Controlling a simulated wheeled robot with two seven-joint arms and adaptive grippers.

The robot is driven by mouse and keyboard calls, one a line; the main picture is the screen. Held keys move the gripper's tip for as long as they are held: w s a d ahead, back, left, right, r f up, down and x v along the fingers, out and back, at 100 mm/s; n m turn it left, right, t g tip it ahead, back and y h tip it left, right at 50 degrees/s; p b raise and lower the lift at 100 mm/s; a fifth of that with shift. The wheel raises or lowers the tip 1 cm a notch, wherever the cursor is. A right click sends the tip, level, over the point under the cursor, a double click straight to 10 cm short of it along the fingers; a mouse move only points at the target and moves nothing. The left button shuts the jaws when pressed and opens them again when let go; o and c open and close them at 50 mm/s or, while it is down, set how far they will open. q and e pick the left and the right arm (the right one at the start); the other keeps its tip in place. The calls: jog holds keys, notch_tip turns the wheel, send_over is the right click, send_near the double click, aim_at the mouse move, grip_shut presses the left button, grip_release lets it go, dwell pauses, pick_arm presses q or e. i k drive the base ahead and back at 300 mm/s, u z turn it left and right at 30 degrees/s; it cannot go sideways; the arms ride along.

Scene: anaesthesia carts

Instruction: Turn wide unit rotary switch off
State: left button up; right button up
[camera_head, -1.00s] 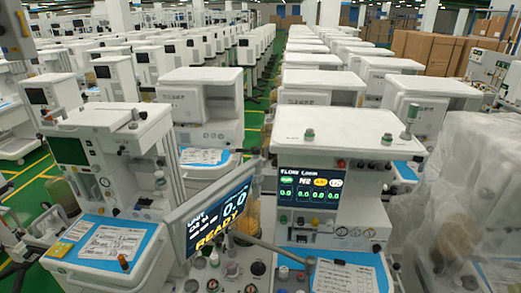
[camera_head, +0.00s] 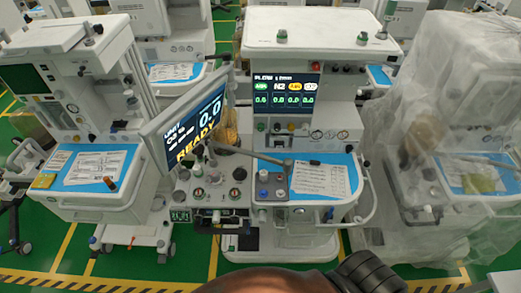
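The wide anaesthesia unit (camera_head: 315,52) stands right of centre, with a white top and a lit FLOW screen (camera_head: 286,94). A row of small knobs (camera_head: 291,127) sits below the screen. More knobs, some black (camera_head: 239,174), are on the lower panel to the left of its blue tray. I cannot tell which knob is the rotary switch or how it is set. The tilted monitor (camera_head: 188,128) beside it reads READY. Neither gripper can be made out; a dark ridged part at the bottom edge appears to be mine.
A second cart (camera_head: 75,65) with a blue tray stands at the left. A plastic-wrapped unit (camera_head: 455,120) is close on the right. A grey bar (camera_head: 250,154) reaches across the wide unit's front. Green floor with yellow lines (camera_head: 75,250) shows in front.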

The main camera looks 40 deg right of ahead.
aim_at(350, 148)
jog(key=u, duration=0.6)
jog(key=k, duration=0.95)
jog(key=z, duration=1.65)
jog(key=i, duration=0.5)
jog(key=z, duration=0.5)
jog(key=k, duration=0.3)
jog(key=u, duration=0.2)
